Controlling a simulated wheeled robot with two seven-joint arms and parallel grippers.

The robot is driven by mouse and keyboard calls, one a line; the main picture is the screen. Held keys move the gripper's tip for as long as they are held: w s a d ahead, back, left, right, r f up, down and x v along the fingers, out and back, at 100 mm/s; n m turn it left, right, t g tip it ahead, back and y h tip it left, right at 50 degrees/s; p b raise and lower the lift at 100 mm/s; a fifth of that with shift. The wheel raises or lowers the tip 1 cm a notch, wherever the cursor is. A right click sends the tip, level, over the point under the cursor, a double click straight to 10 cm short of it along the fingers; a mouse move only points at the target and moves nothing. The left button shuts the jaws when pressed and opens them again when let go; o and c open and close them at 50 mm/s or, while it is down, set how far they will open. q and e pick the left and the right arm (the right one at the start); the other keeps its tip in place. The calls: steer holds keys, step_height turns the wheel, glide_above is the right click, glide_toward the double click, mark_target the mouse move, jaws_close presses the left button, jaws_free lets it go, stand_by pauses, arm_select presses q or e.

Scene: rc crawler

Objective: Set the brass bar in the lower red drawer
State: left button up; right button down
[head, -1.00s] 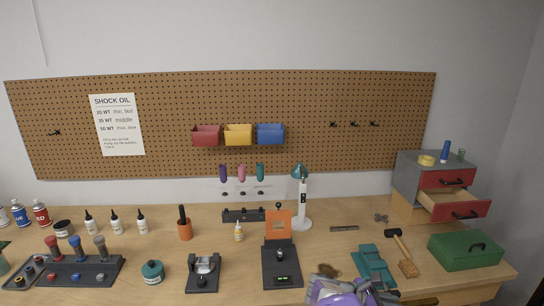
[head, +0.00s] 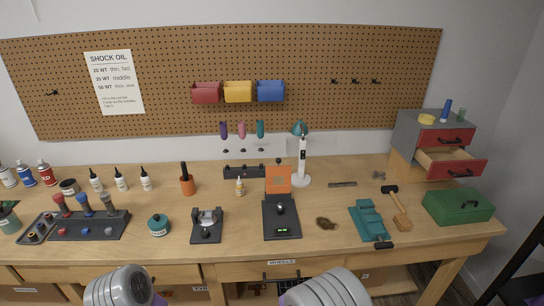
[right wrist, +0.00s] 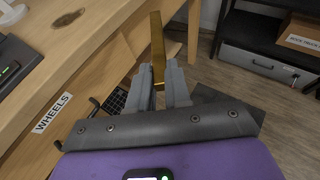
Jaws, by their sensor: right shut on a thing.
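In the right wrist view the brass bar (right wrist: 158,50) is long and golden. My right gripper (right wrist: 163,78) is shut on its near end, and the bar points away from the fingers, in the air near the bench front. In the head view the lower red drawer (head: 456,169) is pulled open in the grey cabinet at the right end of the bench. Its pale inside shows and looks empty. The upper red drawer (head: 446,140) is shut. In the head view only my grey arm parts show at the bottom edge; the bar and my left gripper are not seen there.
A green box (head: 457,208) stands in front of the cabinet. A mallet (head: 395,205) and a teal fixture (head: 368,220) lie to its left. A black stand with an orange plate (head: 278,178) is mid-bench. A dark stain (head: 327,223) marks the bench top.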

step_height(320, 180, up, 9)
steer(key=w+n+t+y, duration=0.1)
steer(key=n+t+y, duration=0.3)
steer(key=n+y, duration=0.2)
steer(key=shift+w, duration=0.25)
